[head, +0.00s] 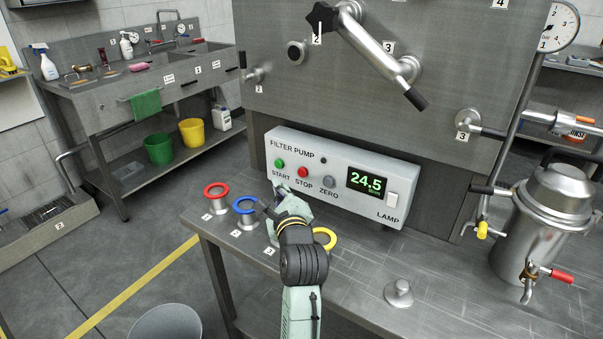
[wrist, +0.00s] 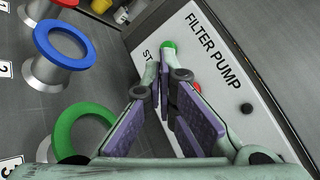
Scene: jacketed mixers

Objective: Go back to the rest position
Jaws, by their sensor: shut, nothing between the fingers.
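My gripper (head: 279,190) is in front of the left part of the white filter pump box (head: 330,176), its fingers pointing at the box. In the wrist view my gripper (wrist: 163,70) has its purple-padded fingers closed together with nothing between them. The tips appear close to the green START button (wrist: 168,46); I cannot tell whether they touch it. In the head view the START button (head: 279,163) shows just above the fingertips. The red STOP button (head: 303,172) and grey ZERO button (head: 329,181) are to its right. The green display (head: 367,183) reads 24.5.
Ringed spools stand on the bench beside my arm: red (head: 216,189), blue (head: 245,204), yellow (head: 325,238) and, in the wrist view, green (wrist: 86,125). A metal knob (head: 398,293) and a steel vessel (head: 548,225) stand to the right. Bench between arm and knob is clear.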

